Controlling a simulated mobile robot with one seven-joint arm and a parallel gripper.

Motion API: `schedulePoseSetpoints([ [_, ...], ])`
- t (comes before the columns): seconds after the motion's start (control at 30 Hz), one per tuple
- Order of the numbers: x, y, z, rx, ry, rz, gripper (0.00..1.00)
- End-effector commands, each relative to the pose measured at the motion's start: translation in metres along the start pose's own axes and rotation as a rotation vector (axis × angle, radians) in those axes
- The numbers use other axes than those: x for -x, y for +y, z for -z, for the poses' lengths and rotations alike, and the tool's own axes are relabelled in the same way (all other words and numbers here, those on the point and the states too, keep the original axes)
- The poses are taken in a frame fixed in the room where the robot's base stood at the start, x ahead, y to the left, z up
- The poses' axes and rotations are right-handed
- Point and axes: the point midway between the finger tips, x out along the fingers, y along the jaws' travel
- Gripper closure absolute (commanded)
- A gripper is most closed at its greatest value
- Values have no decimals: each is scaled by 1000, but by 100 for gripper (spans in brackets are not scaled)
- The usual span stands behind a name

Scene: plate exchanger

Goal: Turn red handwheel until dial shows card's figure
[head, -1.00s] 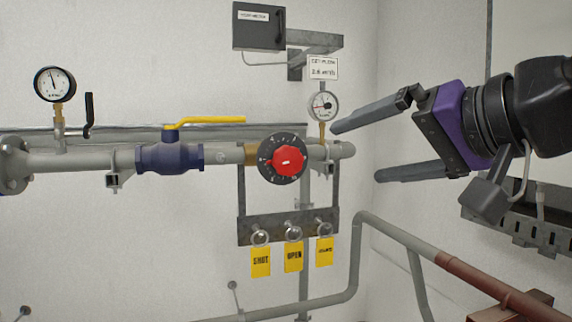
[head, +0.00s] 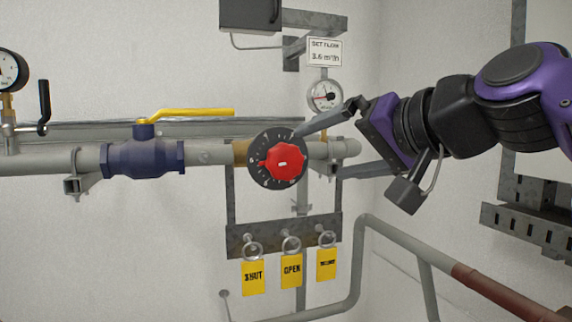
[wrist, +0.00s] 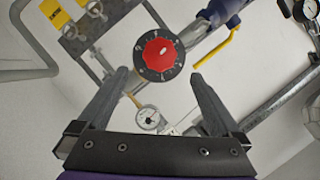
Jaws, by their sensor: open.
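The red handwheel (head: 284,163) sits on a black numbered disc (head: 258,174) on the grey pipe. It also shows in the wrist view (wrist: 159,54), ahead of and between my fingers. My gripper (head: 318,148) is open and empty, with its fingers pointing left towards the wheel; the upper fingertip overlaps the disc's right edge in the head view. I cannot tell if it touches. The dial (head: 325,96), a round white gauge, stands behind the upper finger; its fine figures are too small to read. The card (head: 325,52) above it reads "SET FLOW" and about 3.6 m³/h.
A blue valve (head: 143,158) with a yellow lever (head: 190,115) is left of the wheel. Yellow tags, including SHUT (head: 254,278) and OPEN (head: 292,273), hang below on a metal bracket (head: 270,236). Another gauge (head: 10,70) is at far left. A grey-and-brown pipe (head: 400,238) runs lower right.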

Motion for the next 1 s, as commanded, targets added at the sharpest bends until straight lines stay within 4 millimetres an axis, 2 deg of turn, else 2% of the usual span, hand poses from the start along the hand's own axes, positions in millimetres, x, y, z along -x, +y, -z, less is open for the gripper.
schedulePoseSetpoints([
  [0.03,-13,1,-2,0,-5,-1,0],
  [0.3,-71,1,-1,0,-3,0,0],
  [0.5,-101,0,-1,0,-2,1,0],
  [0.7,-113,0,0,-1,1,0,0],
  [0.97,-114,0,1,-1,1,0,0],
  [1.0,-114,0,1,-1,1,0,5],
])
